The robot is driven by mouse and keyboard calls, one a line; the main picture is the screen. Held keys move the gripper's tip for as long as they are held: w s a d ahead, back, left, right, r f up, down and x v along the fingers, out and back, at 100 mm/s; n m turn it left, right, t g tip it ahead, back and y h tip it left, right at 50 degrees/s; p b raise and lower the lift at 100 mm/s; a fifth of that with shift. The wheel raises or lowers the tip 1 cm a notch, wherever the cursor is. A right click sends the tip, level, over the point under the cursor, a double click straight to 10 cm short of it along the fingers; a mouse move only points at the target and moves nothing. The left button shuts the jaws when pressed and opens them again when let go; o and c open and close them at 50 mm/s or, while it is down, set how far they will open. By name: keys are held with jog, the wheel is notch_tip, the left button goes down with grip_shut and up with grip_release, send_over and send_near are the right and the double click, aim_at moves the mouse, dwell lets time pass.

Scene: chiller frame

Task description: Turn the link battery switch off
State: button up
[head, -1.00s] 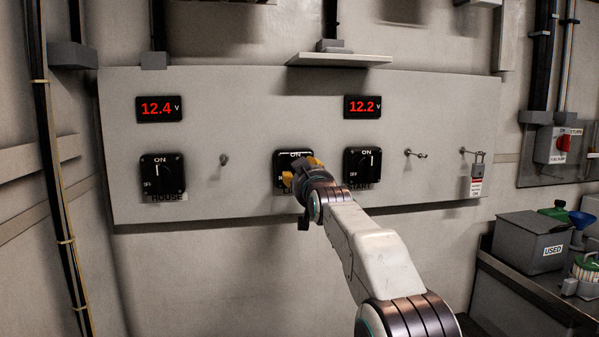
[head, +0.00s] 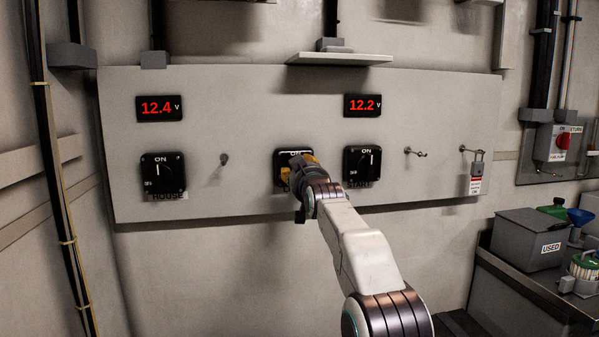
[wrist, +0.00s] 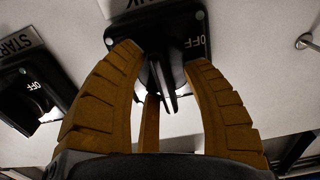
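The link battery switch (head: 281,157) is the middle black switch on the wall panel, mostly hidden behind my gripper (head: 298,172) in the head view. In the wrist view its black square plate (wrist: 185,25) shows an OFF mark at the right, with part of the label above. Its dark handle (wrist: 168,88) stands between the yellow fingers of my gripper (wrist: 163,62). The fingers are spread around the handle, with gaps visible beside it. I cannot tell which mark the handle points to.
The house switch (head: 163,177) is at left; the start switch (head: 362,165) is close at right, with its handle upright toward ON. Red displays (head: 159,108) read 12.4 and 12.2. Hooks and a tagged padlock (head: 477,168) are further right. A shelf (head: 338,59) juts out above.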

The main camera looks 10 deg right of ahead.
grip_shut()
jog(key=shift+r+n+p, duration=0.15)
jog(key=shift+n+p, duration=0.15)
jog(key=shift+p, duration=0.05)
jog(key=n+p, duration=0.2)
jog(key=shift+r+n, duration=0.1)
jog(key=shift+n, duration=0.3)
jog(key=n+p, duration=0.1)
jog(key=n, duration=0.3)
jog(key=shift+n, duration=0.3)
jog(key=n, duration=0.5)
jog(key=shift+a, duration=0.15)
jog(key=shift+a+n, duration=0.1)
jog(key=shift+n, duration=2.3)
jog(key=shift+o, duration=0.6)
grip_release()
